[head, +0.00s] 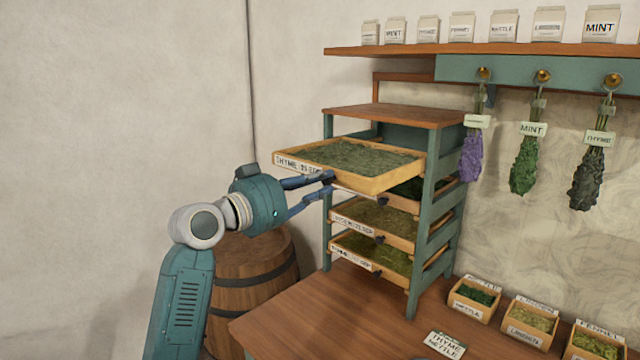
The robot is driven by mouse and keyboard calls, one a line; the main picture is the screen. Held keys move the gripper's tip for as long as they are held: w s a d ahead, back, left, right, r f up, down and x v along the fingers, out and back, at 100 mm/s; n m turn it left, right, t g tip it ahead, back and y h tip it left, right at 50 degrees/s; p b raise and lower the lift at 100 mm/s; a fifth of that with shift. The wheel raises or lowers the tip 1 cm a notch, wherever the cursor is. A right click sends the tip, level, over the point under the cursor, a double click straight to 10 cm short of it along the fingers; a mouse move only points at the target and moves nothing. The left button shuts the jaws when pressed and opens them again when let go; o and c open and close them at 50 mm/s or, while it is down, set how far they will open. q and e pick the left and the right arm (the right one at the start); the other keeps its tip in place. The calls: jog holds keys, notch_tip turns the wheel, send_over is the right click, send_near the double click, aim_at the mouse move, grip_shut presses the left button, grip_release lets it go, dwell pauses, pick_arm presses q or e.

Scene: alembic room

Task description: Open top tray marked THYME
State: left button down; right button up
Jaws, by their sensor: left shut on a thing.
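The top tray (400,181) is a shallow wooden tray of dried green herb, with a white label reading THYME on its front. It sticks well out of the teal drying rack (428,236) towards the left. My left gripper (328,185) is at the tray's front, below the label's right end, shut on the tray's knob, which the fingers mostly hide. My right gripper is not in view.
Lower trays (372,222) of herb sit in the rack. A wooden barrel (256,282) stands behind my left arm. Labelled boxes (474,299) and a card (445,344) lie on the table (330,325). Herb bunches (525,165) hang at right.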

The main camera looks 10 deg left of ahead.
pick_arm(q)
jog(key=c, duration=1.6)
grip_release()
jog(key=shift+w+f, duration=0.1)
jog(key=shift+f, duration=0.1)
jog(key=v, duration=1.2)
jog(key=shift+d, duration=0.1)
